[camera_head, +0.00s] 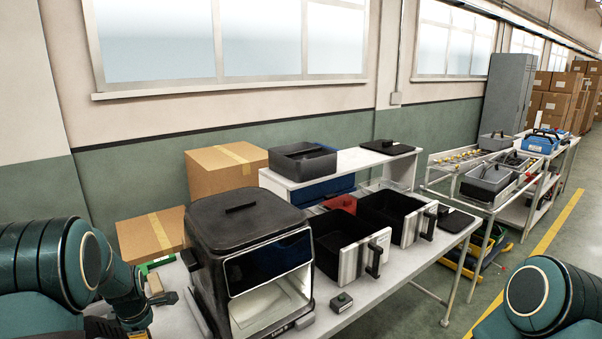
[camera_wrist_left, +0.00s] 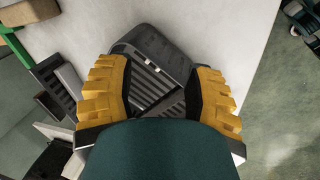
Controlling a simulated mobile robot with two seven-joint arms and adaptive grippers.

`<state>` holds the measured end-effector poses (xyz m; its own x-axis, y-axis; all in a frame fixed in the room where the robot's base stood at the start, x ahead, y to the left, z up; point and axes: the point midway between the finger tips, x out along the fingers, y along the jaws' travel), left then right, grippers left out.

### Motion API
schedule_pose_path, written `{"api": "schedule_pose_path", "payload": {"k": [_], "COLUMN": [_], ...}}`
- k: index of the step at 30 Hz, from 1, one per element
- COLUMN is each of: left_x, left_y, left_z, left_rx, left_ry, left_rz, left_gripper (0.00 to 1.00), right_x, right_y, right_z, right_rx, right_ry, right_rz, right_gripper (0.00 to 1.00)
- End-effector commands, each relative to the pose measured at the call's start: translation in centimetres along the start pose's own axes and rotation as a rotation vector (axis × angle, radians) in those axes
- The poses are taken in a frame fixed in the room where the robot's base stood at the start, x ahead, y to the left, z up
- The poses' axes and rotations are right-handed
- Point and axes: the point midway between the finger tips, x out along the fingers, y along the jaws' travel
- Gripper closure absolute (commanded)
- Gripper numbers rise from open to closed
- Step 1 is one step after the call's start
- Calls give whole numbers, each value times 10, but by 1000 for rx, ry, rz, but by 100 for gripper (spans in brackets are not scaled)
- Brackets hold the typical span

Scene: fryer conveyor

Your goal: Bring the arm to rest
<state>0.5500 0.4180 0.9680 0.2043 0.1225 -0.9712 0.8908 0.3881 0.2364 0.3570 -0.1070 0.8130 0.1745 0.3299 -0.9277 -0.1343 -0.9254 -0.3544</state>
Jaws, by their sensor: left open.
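My left arm (camera_head: 75,270) comes in at the lower left of the head view, beside the black air fryer (camera_head: 240,225) on the table. Its gripper is hidden or cut off there. In the left wrist view my left gripper (camera_wrist_left: 160,95) shows two yellow ribbed fingers spread apart, with nothing clearly held. A dark grey slotted part (camera_wrist_left: 155,65) lies beyond and between the fingers. I cannot tell whether they touch it. My right arm (camera_head: 540,300) shows only as a dark green joint at the lower right; its gripper is out of view.
Two black drawers (camera_head: 337,240) with handles stand right of the fryer on the grey table (camera_head: 385,290). A small button box (camera_head: 342,302) sits near the front edge. Cardboard boxes (camera_head: 225,170) stand behind. A second bench with grey bins (camera_head: 487,180) is at right.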

Motion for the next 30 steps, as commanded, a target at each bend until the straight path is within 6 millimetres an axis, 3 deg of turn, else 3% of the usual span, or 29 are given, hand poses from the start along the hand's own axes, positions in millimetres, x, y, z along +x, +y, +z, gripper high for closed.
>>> {"api": "schedule_pose_path", "payload": {"k": [3, 5, 9, 13, 18, 21, 24, 30], "left_x": [40, 57, 87, 97, 88, 80, 75, 74], "left_y": [-44, -70, -142, -215, -291, -318, -331, -334], "left_z": [38, 60, 114, 158, 198, 211, 217, 218], "left_rx": [265, 414, 797, 1149, 1514, 1647, 1719, 1736], "left_ry": [-51, -84, -184, -288, -404, -444, -464, -468], "left_rz": [-25, -30, -21, 23, 119, 172, 205, 213], "left_gripper": [47, 47, 47, 47, 47, 47, 47, 47], "right_x": [1, 1, 2, 2, 3, 3, 3, 3], "right_y": [-1, -1, 0, 0, 0, 0, 0, 0], "right_z": [0, 0, 0, 1, 1, 1, 1, 1], "right_rx": [-2, -3, -2, -1, -2, -2, -2, -2], "right_ry": [0, 0, -1, -2, -2, -2, -3, -3], "right_rz": [-1, -2, -1, -1, -1, -1, -1, -1], "right_gripper": [60, 60, 60, 60, 60, 60, 60, 60]}}
